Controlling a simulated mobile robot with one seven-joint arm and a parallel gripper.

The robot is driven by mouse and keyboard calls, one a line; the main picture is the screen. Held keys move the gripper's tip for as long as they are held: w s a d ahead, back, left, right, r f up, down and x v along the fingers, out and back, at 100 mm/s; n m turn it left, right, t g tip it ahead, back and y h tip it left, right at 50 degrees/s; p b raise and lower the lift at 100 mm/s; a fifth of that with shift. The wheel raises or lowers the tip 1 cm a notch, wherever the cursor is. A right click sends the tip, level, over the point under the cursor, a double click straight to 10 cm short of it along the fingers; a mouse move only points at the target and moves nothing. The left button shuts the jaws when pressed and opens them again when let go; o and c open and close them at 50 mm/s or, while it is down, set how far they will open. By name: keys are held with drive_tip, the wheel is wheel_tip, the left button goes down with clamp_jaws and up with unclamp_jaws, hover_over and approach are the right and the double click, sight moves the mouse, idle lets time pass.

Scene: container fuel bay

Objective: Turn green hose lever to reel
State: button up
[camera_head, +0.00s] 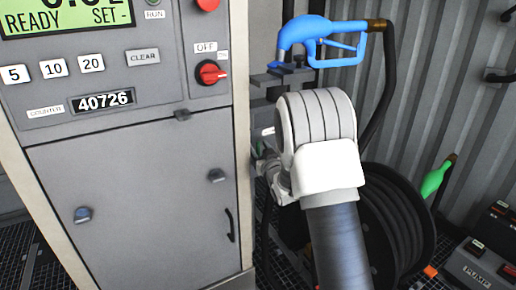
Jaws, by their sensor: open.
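The hose reel (402,215) is a dark drum wound with black hose, at the right behind my arm. A green nozzle (436,179) rests upright and tilted at its right. No green hose lever can be made out clearly; small fittings (259,150) show between the cabinet edge and my arm, with a hint of green, too small to tell. My arm rises from the bottom centre and covers part of the reel and the fittings. My gripper is hidden behind my own wrist, so its jaws and any contact do not show.
A grey pump cabinet (130,180) with display, buttons and a red OFF switch (211,73) fills the left. A blue nozzle (320,35) hangs on a bracket above my arm, with a black hose (385,95). A box marked PUMP (478,270) sits low right. Corrugated wall stands behind.

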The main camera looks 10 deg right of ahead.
drive_tip(key=shift+w+a, duration=0.1)
drive_tip(key=shift+w, duration=0.4)
clamp_jaws()
idle(1.2)
